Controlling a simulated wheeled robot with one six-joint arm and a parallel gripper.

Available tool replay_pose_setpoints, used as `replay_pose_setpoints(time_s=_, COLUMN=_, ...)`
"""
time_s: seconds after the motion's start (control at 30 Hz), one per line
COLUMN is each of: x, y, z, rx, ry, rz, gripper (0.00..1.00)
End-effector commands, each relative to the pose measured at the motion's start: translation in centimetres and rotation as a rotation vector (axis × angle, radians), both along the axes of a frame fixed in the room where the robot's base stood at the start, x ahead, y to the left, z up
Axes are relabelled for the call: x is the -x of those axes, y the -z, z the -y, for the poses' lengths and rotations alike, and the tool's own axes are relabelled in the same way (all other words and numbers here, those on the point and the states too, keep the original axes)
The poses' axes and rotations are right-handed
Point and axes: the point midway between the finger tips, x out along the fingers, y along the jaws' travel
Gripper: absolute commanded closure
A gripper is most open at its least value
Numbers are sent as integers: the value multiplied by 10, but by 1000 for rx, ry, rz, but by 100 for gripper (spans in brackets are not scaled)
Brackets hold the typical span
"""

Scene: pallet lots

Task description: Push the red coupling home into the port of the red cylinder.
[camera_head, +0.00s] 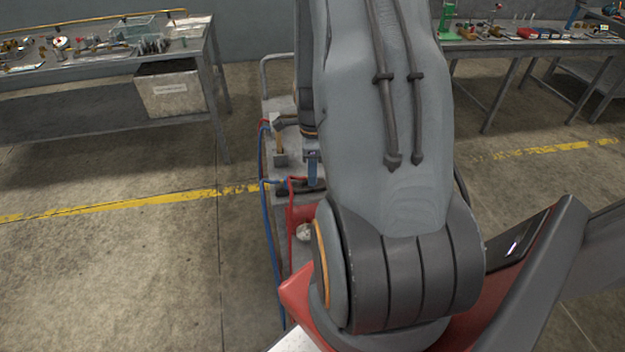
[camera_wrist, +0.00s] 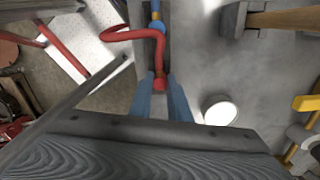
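My gripper (camera_wrist: 160,90) shows in the wrist view with its two blue fingers on either side of a small red coupling (camera_wrist: 160,83), apparently closed on it. A red hose (camera_wrist: 128,34) runs up from the coupling and bends left. In the head view the blue fingers (camera_head: 312,168) point down over a grey cart, partly behind my arm. A red body (camera_head: 300,213), possibly the red cylinder, shows below them, partly hidden by my arm. I cannot make out its port or any contact with the coupling. No red cylinder is clearly identifiable in the wrist view.
A blue hose (camera_head: 267,225) and a red hose hang at the cart's left side. A hammer-like tool (camera_head: 280,150) stands on the cart; its wooden handle (camera_wrist: 285,19) shows in the wrist view. A bright white disc (camera_wrist: 220,110) lies right of the fingers. Benches stand behind; left floor is clear.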

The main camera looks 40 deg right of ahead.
Motion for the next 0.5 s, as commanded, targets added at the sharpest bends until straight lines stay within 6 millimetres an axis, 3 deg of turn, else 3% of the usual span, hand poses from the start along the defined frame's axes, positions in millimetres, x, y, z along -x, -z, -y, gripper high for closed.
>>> replay_pose_setpoints(time_s=0.5, x=-1, y=-11, z=1, rx=2, ry=0, rz=4, gripper=100)
